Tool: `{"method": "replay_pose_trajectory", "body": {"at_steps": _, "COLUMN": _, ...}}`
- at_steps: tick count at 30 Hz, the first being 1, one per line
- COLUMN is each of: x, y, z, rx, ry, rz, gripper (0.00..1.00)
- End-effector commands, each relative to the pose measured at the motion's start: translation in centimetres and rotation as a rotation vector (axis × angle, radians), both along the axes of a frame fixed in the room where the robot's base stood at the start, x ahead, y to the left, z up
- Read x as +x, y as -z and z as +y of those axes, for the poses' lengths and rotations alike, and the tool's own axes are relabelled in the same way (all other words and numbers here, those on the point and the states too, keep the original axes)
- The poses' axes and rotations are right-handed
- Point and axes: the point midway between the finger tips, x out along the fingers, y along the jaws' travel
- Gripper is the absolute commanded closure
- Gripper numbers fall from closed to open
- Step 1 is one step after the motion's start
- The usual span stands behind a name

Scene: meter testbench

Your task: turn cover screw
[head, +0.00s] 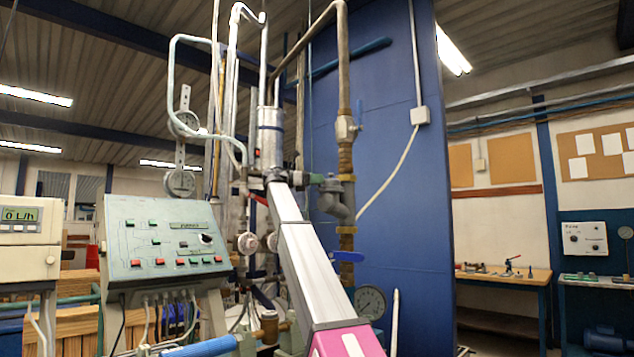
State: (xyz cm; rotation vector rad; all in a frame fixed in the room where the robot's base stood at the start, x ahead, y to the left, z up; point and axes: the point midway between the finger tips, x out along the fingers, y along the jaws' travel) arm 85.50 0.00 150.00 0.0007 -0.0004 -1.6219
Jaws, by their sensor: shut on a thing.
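My arm reaches up from the bottom edge to the pipework in the middle. My gripper (277,180) is small and dark at its far end, against the fittings below an upright metal cylinder (270,140). It is shut on a small part there, which I take for the cover screw. The screw itself is hidden by the gripper and arm, so I cannot see its head or how far it is turned.
A sloped control panel (150,235) with buttons stands left of my arm, beside a flow display (20,214). A pipe with a valve (346,128) and a pressure gauge (370,302) stand close on the right. Behind is a blue partition (400,180). A workbench (500,277) is farther right.

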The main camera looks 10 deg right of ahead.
Motion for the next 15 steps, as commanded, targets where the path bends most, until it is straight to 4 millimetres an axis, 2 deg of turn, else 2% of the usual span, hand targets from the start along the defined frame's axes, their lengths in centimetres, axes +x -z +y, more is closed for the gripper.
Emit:
{"method": "replay_pose_trajectory", "body": {"at_steps": 7, "x": 0.0, "y": -0.02, "z": 0.01, "rx": -0.001, "ry": -0.001, "rz": 0.0, "gripper": 0.88}}
{"method": "replay_pose_trajectory", "body": {"at_steps": 8, "x": 0.0, "y": -0.02, "z": 0.01, "rx": -0.001, "ry": -0.001, "rz": 0.001, "gripper": 0.54}}
{"method": "replay_pose_trajectory", "body": {"at_steps": 9, "x": -0.01, "y": -0.02, "z": 0.01, "rx": -0.001, "ry": -0.001, "rz": 0.001, "gripper": 0.41}}
{"method": "replay_pose_trajectory", "body": {"at_steps": 10, "x": -0.01, "y": -0.01, "z": 0.0, "rx": -0.001, "ry": -0.001, "rz": 0.001, "gripper": 0.39}}
{"method": "replay_pose_trajectory", "body": {"at_steps": 15, "x": 0.0, "y": -0.01, "z": 0.0, "rx": 0.0, "ry": -0.001, "rz": 0.001, "gripper": 0.39}}
